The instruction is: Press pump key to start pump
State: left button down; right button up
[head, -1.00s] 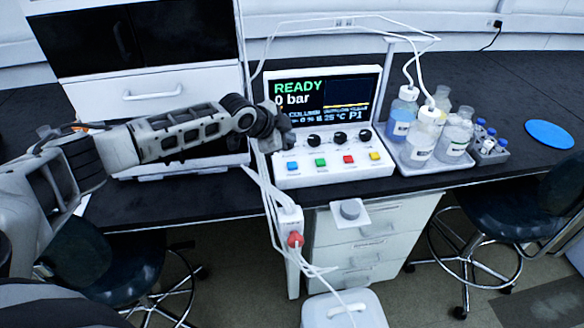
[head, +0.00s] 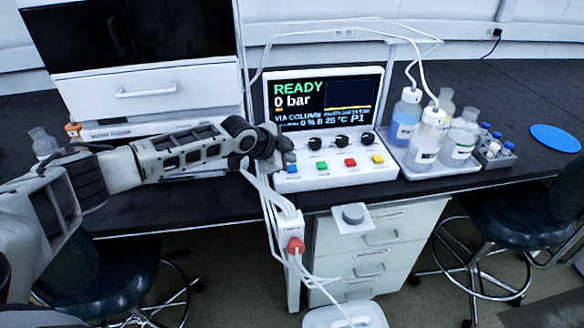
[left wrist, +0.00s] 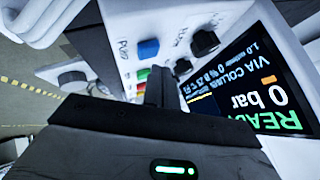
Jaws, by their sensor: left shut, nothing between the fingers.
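The white control panel (head: 335,180) has a row of coloured keys below black knobs. The blue key (head: 292,169) is at its left end; in the left wrist view the blue key (left wrist: 148,49) has a label beside it that seems to read PUMP. Green (head: 322,164), red (head: 350,162) and yellow (head: 377,159) keys follow to the right. The screen (head: 325,98) reads READY and 0 bar. My left gripper (head: 284,153) is shut and empty, close above the blue key; I cannot tell whether it touches. Its fingers also show in the left wrist view (left wrist: 160,84). My right gripper is out of view.
A tray (head: 440,168) with several bottles stands right of the panel, beside a vial rack (head: 494,152). White cables hang over the bench edge to a power strip (head: 290,235). A white cabinet (head: 160,90) stands behind my arm. A blue disc (head: 555,138) lies at far right.

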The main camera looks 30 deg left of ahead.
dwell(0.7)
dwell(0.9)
pick_arm(q)
jog(key=shift+f, duration=0.45)
